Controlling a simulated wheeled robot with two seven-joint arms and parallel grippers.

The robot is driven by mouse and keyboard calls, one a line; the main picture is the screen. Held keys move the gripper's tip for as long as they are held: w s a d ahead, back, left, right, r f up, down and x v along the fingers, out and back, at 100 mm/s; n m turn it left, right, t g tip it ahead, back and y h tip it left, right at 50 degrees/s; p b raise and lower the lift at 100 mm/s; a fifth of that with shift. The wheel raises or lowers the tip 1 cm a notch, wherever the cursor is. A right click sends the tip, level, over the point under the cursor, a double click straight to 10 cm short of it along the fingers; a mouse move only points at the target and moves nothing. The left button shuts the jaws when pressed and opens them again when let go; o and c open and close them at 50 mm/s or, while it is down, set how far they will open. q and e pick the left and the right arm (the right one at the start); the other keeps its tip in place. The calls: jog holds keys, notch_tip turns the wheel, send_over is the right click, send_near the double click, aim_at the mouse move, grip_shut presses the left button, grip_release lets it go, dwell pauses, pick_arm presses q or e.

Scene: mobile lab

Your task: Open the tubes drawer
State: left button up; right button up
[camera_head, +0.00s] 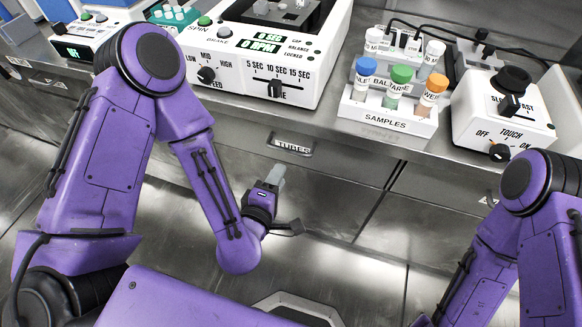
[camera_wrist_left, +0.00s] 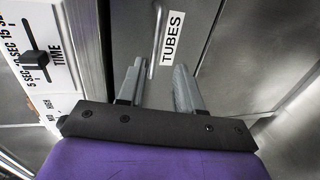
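The tubes drawer (camera_head: 318,150) is in the steel bench front below the white centrifuge, and its front looks flush. My left gripper (camera_head: 277,174) is just below and in front of the handle, fingers toward the drawer. In the left wrist view the two grey fingers (camera_wrist_left: 160,88) are apart with nothing between them, just short of the label. My right arm (camera_head: 520,215) shows at the right; its gripper is out of view.
The centrifuge (camera_head: 300,75) stands on the bench above the drawer. A white samples rack (camera_head: 385,118) with capped tubes and a white touch mixer (camera_head: 500,125) stand to its right, near the bench edge. The floor before the drawer is partly covered by my arms.

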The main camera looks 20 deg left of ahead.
aim_at(291, 153)
pick_arm(q)
jog(key=x, duration=0.3)
jog(key=b+x, duration=0.1)
jog(key=x, duration=0.6)
jog(key=shift+w+r+b, duration=0.25)
jog(key=shift+w+b, duration=0.1)
grip_shut()
